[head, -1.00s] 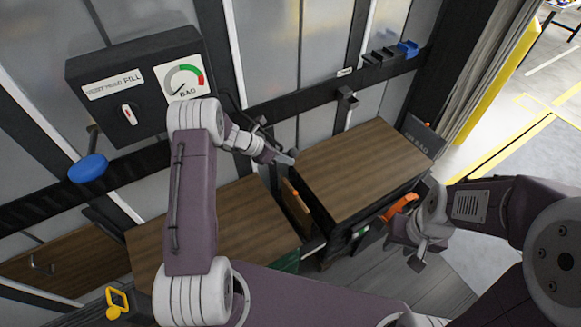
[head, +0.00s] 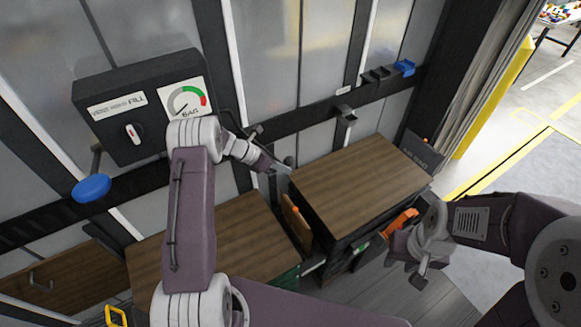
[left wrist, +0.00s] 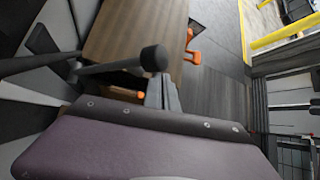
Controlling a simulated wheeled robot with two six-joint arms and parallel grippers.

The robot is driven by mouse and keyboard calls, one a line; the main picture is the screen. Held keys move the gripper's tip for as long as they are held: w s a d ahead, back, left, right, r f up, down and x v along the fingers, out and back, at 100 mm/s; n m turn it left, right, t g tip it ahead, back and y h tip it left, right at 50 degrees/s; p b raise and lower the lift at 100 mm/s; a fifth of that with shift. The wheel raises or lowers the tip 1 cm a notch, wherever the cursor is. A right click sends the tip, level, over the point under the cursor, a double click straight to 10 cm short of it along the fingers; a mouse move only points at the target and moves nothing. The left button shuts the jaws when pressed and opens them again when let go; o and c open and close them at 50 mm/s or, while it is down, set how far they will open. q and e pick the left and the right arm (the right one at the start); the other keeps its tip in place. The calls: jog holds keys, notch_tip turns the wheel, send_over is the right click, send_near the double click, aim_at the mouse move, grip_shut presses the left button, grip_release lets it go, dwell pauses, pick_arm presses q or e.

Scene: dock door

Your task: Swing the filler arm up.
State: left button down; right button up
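A dark rod, which looks like the filler arm (left wrist: 112,67), comes in from the left in the left wrist view and ends in a black round knob (left wrist: 154,58).
A black box with a gauge (head: 187,98) and a FILL switch (head: 133,134) is on the wall, a blue disc (head: 91,188) below it. Wooden tops (head: 355,180) stand below my left gripper. Clear floor (head: 548,165) lies at right.

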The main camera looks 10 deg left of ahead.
pick_arm(q)
jog(key=s+d+r+b, duration=0.2)
jog(key=d+r+b, duration=0.1)
jog(key=d+r, duration=0.7)
jog(key=shift+s+d+r, duration=0.3)
jog(key=shift+d, duration=0.45)
jog(key=s+a+f+b, duration=0.3)
jog(key=f+b, duration=0.4)
jog(key=f, duration=0.2)
jog(key=s+a+f+t+y+b, duration=0.1)
jog(key=s+a+f+b, duration=0.2)
jog(key=f+b, duration=0.4)
jog(key=s+a+f+m+b, duration=0.1)
jog(key=s+a+f+b, duration=0.2)
jog(key=a+f+b, duration=0.2)
notch_tip(320, 180, down, 6)
jog(key=b, duration=0.3)
jog(key=shift+s+a+t+y, duration=0.15)
jog(key=shift+s+t+y, duration=0.2)
jog(key=shift+t+y, duration=0.05)
